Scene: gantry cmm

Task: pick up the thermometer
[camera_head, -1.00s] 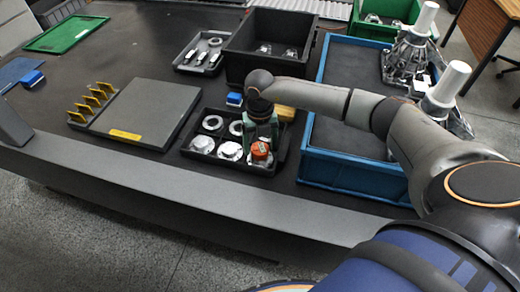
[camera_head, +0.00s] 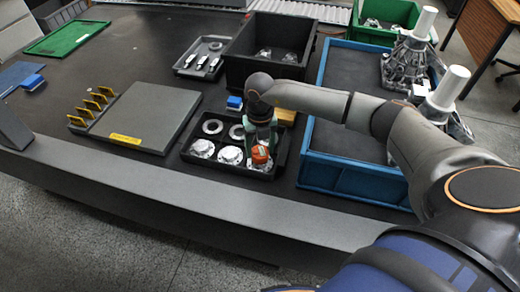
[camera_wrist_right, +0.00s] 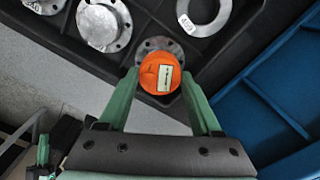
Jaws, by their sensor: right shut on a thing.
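The thermometer (camera_head: 260,154) is a round orange piece. In the right wrist view the thermometer (camera_wrist_right: 153,66) shows a small pale display on its top. My right gripper (camera_head: 262,146) points down over the front right part of the black parts tray (camera_head: 185,153). In the right wrist view the green fingers of my right gripper (camera_wrist_right: 160,80) stand on both sides of the thermometer and are shut on it. A grey metal flange shows partly hidden beneath it. I cannot tell whether the thermometer is clear of that flange. My left gripper is in neither view.
Several metal flanges and rings (camera_head: 202,148) fill the tray. A blue bin (camera_head: 350,178) stands close on its right, with large castings. A dark bin (camera_head: 268,63) is behind. A grey plate (camera_head: 150,112) with yellow stands is left. Open table lies at far left.

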